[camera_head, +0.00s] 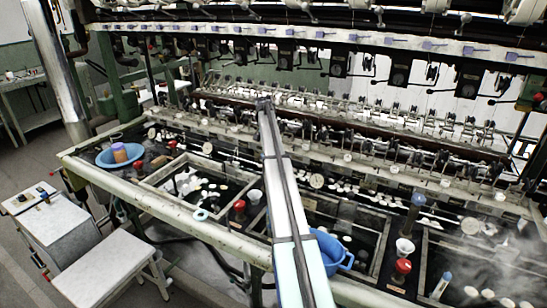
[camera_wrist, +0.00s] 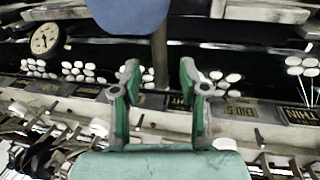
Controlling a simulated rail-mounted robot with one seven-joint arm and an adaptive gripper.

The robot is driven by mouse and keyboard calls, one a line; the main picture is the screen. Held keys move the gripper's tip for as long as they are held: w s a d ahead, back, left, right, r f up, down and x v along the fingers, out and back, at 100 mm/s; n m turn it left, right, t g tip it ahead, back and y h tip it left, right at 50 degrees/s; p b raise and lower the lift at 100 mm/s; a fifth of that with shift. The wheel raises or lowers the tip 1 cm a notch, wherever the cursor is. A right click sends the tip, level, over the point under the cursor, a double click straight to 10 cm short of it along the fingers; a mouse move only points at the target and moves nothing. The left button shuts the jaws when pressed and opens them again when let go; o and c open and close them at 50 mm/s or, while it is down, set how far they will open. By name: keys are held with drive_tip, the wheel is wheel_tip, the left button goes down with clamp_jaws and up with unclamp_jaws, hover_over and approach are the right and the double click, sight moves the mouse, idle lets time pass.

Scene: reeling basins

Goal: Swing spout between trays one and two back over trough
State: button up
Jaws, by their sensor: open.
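My gripper (camera_wrist: 160,68) is open in the wrist view, with green pads on its two fingers and nothing seen held between them. A rounded blue shape (camera_wrist: 128,12) is at the top of that view, and a grey upright piece shows beyond the fingers. In the head view my arm reaches over the basins toward the machine, and the gripper cannot be made out. The trough (camera_head: 180,208) runs along the machine's front, with framed openings holding white cocoons. I cannot tell which part is the spout or which are trays one and two; my arm covers part of the middle.
Red-topped pots (camera_head: 403,267) and a blue-topped post (camera_head: 418,200) stand along the bench. A round gauge (camera_wrist: 45,38) and rows of cocoons lie beyond my gripper.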

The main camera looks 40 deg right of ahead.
wheel_tip(320, 180, up, 10)
drive_tip(key=w, duration=0.1)
drive_tip(key=shift+w+a+f, duration=0.25)
drive_tip(key=shift+w+a, duration=0.05)
drive_tip(key=shift+a, duration=0.15)
